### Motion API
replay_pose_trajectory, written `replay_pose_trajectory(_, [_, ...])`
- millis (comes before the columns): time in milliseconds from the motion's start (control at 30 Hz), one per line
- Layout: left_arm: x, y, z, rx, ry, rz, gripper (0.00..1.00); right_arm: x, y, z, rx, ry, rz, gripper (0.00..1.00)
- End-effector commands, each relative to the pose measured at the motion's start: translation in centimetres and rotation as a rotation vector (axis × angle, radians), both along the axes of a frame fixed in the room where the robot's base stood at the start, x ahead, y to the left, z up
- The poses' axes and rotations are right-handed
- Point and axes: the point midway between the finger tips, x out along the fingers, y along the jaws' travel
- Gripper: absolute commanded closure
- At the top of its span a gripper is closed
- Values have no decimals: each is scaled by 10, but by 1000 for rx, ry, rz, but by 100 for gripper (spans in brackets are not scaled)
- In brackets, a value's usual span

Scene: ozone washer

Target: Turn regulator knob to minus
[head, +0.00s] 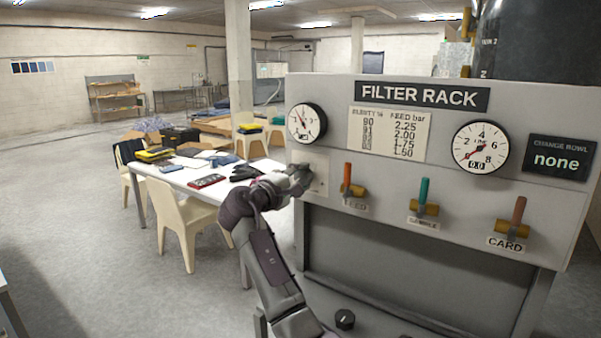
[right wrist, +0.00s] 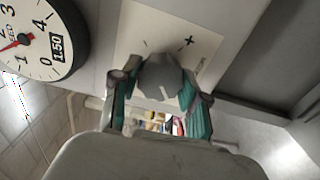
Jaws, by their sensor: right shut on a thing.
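The grey regulator knob (right wrist: 160,76) sits on a pale plate (right wrist: 128,28) marked with a minus at left and a plus at right in the right wrist view. My right gripper (right wrist: 160,92) is shut on the knob, one finger on each side. In the head view my right gripper (head: 290,182) reaches the panel's left side and mostly hides the knob. The feed gauge (right wrist: 35,40) beside it shows 1.50 in its window, with a red needle; it also shows in the head view (head: 307,122). My left gripper is not in view.
The filter rack panel (head: 400,178) carries an orange (head: 347,180), a teal (head: 424,195) and a red-brown valve lever (head: 518,215), right of my gripper. A line gauge (head: 480,147) reads 0.0. A cluttered table (head: 180,178) and chairs stand behind at left; the left floor is open.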

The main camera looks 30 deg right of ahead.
Motion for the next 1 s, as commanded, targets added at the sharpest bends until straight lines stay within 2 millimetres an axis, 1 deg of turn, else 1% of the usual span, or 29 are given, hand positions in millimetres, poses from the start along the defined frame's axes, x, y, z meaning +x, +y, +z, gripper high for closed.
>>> replay_pose_trajectory(33, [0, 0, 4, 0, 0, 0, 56, 0, 0, 3, -10, 20, 0, 90])
replay_pose_trajectory(200, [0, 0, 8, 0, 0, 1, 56, 0, 0, 1, -29, 67, 1, 90])
replay_pose_trajectory(767, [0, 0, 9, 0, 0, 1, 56, 0, 0, 0, -39, 92, 0, 90])
replay_pose_trajectory(800, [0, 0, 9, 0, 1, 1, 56, 0, 0, 0, -39, 92, 0, 49])
replay_pose_trajectory(867, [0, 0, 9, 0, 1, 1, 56, 0, 0, 0, -39, 92, 0, 39])
replay_pose_trajectory(900, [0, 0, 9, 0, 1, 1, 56, 0, 0, 0, -39, 91, 0, 32])
replay_pose_trajectory(933, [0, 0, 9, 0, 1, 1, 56, 0, 0, 0, -39, 91, 0, 30])
replay_pose_trajectory(1000, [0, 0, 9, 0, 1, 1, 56, 0, 0, 0, -39, 91, 0, 30])
